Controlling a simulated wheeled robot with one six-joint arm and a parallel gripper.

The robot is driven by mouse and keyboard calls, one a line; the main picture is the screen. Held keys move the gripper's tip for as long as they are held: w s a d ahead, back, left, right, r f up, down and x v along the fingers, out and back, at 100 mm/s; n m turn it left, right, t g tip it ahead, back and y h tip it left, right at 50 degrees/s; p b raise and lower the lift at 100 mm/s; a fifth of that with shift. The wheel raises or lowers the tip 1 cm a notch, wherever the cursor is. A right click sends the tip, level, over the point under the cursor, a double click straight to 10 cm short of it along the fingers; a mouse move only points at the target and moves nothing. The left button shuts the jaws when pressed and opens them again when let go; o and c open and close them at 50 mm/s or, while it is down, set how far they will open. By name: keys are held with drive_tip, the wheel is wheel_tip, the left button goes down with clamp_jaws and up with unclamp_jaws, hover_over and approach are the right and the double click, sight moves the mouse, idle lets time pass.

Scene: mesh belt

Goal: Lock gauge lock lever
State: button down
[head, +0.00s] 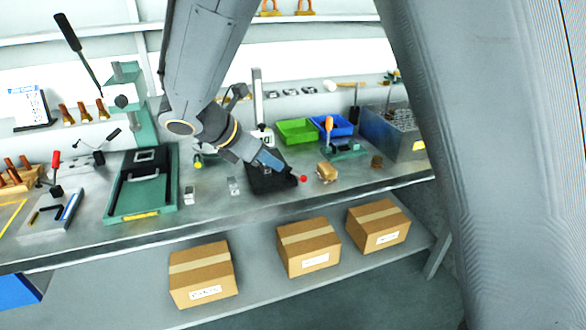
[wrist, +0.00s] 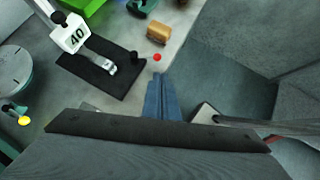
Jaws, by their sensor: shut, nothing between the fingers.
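The gauge (head: 258,98) is an upright column on a black base (head: 262,184). In the wrist view its white block (wrist: 70,34) is marked 40, above the black base (wrist: 95,80). A silver piece (wrist: 110,68) lies over the base, with a small black knob (wrist: 134,57) near its edge. A red ball (wrist: 157,57) shows just beyond that knob; it also shows in the head view (head: 303,179). I cannot tell how the ball joins the gauge. My gripper (wrist: 158,80) is shut and empty, its blue fingers pointing toward the red ball with a small visible gap. In the head view my gripper (head: 284,169) hangs over the base and hides part of it.
A small brown block (head: 327,172) lies right of the red ball. Green (head: 297,131) and blue (head: 333,124) bins stand behind. A green press (head: 130,95) and green tray (head: 113,200) are at left. Cardboard boxes (head: 308,246) sit on the lower shelf.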

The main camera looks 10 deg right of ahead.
drive_tip(key=shift+w+a+r+m+g+p, duration=0.1)
drive_tip(key=shift+a+m+g+p, duration=0.2)
drive_tip(key=shift+a, duration=0.65)
drive_tip(key=shift+w+a+r+m+g+p, duration=0.1)
drive_tip(key=shift+a+m+g+p, duration=0.25)
drive_tip(key=shift+a, duration=0.6)
drive_tip(key=shift+f, duration=0.1)
drive_tip(key=p, duration=0.3)
approach(297, 175)
drive_tip(key=s+f, duration=0.1)
drive_tip(key=f, duration=0.1)
drive_tip(key=s+f, duration=0.1)
drive_tip(key=f, duration=0.1)
drive_tip(key=shift+s+d, duration=0.1)
drive_tip(key=shift+s, duration=0.1)
drive_tip(key=d, duration=0.1)
drive_tip(key=w+d+p, duration=0.1)
drive_tip(key=d, duration=0.1)
drive_tip(key=shift+w+f, duration=0.25)
drive_tip(key=shift+f, duration=0.15)
drive_tip(key=shift+w+d+f, duration=0.2)
drive_tip(key=shift+w+d, duration=0.1)
drive_tip(key=shift+d, duration=0.05)
drive_tip(key=shift+n, duration=0.35)
